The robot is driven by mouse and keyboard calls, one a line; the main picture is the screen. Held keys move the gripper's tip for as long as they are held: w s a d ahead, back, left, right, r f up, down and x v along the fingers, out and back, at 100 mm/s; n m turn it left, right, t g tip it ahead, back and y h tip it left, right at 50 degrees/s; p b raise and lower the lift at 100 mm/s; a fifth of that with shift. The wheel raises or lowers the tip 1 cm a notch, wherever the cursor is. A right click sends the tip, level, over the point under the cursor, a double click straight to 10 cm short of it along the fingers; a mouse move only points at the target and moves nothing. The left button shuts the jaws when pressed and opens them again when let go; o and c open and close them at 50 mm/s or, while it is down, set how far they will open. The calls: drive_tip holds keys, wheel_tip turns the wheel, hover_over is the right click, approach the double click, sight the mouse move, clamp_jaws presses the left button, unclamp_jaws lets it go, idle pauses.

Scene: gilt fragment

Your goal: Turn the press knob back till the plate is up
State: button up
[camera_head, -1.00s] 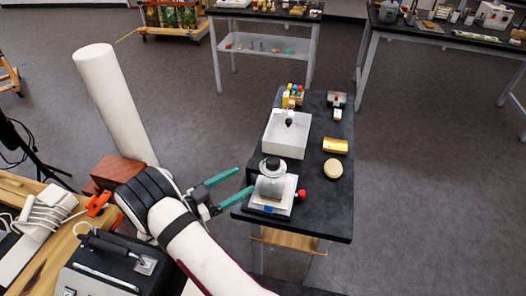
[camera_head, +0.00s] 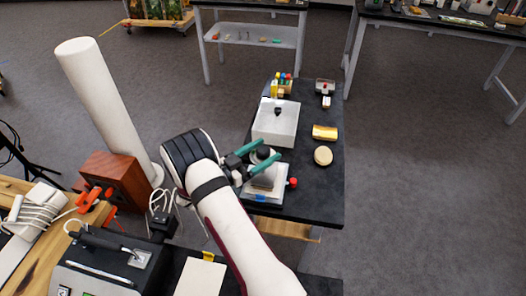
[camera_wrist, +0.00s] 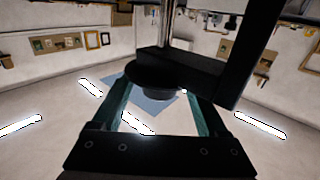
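The press stands near the front of the black bench, with a white base (camera_head: 279,190) and a blue patch on its front edge. Its black knob (camera_head: 263,152) is on top, partly hidden by my gripper. The plate is too small and covered to judge its height. My gripper (camera_head: 270,158) has two teal fingers, spread apart, one on each side of the knob. In the wrist view the dark round knob (camera_wrist: 155,76) lies between the finger ends of my gripper (camera_wrist: 157,88), below a black arm and a metal rod. I cannot tell whether the fingers touch it.
A small red knob (camera_head: 293,182) sticks out at the press's right. Behind the press is a white box (camera_head: 276,122) with a black knob. A gold piece (camera_head: 325,132) and a tan disc (camera_head: 323,156) lie to the right. The bench's front right is clear.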

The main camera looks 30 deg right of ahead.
clamp_jaws()
drive_tip(key=n+t, duration=0.2)
drive_tip(key=shift+s+d+t+y, duration=0.1)
drive_tip(key=shift+t+y, duration=0.2)
drive_tip(key=shift+t, duration=0.1)
drive_tip(key=shift+n+t+y, duration=0.8)
drive_tip(key=shift+n+t, duration=0.5)
drive_tip(key=shift+t, duration=0.8)
drive_tip(key=shift+o, duration=0.7)
unclamp_jaws()
drive_tip(key=v, duration=1.5)
drive_tip(key=shift+s+a, duration=0.15)
drive_tip(key=shift+a, duration=0.25)
